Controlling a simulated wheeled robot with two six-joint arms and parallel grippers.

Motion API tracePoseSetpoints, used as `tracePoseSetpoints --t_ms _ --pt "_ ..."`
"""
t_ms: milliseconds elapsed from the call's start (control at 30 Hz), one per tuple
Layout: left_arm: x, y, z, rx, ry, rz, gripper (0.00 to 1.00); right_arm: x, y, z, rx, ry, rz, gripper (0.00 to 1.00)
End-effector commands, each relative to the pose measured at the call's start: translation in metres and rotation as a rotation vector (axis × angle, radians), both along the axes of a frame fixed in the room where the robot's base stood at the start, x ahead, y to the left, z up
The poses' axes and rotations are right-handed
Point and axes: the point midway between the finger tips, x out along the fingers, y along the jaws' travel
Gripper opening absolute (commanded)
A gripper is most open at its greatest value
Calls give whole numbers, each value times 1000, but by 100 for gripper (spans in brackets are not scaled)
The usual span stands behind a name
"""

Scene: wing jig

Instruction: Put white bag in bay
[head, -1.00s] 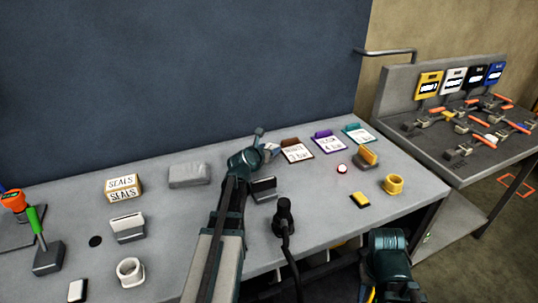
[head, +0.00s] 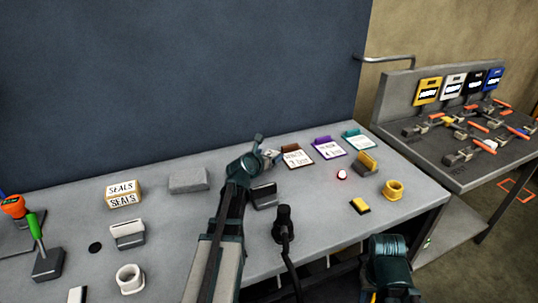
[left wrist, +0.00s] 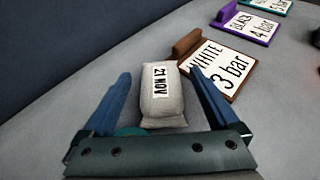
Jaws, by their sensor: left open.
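A small pale grey-white bag (left wrist: 162,100) with a date label lies on the bench in the left wrist view, between the spread fingers of my left gripper (left wrist: 165,100). I see a gap beside each finger, so the gripper is open and not closed on the bag. In the head view my left gripper (head: 264,148) is low over the back of the bench and hides most of the bag. A white plate (head: 454,84) stands on the jig table at the right, between yellow and black ones. I cannot tell which place is the bay.
A brown-edged card reading WHITE 3 bar (left wrist: 218,68) lies close beyond the bag. Purple (head: 327,147) and teal (head: 358,140) cards lie further right. A grey block (head: 188,180) and a SEALS box (head: 123,194) stand to the left. The jig table (head: 470,175) holds several orange-handled clamps.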

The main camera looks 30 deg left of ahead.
Motion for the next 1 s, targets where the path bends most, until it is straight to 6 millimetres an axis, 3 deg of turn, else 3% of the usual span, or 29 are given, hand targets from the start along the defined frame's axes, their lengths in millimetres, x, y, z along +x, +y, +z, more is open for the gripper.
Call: tracePoseSetpoints --t_ms 300,500,800,900,1000 --pt "-66 -6 29 0 1 2 94 0 0 29 0 0 0 50" --pt "-93 -8 40 0 0 2 94 0 0 40 0 0 0 50" --pt "-106 -9 44 0 0 -1 94 0 0 44 0 0 0 50" --pt "-105 -9 44 0 1 -2 80 0 0 44 0 0 0 50" --pt "-102 -11 46 2 8 -12 80 0 0 48 0 0 0 50"
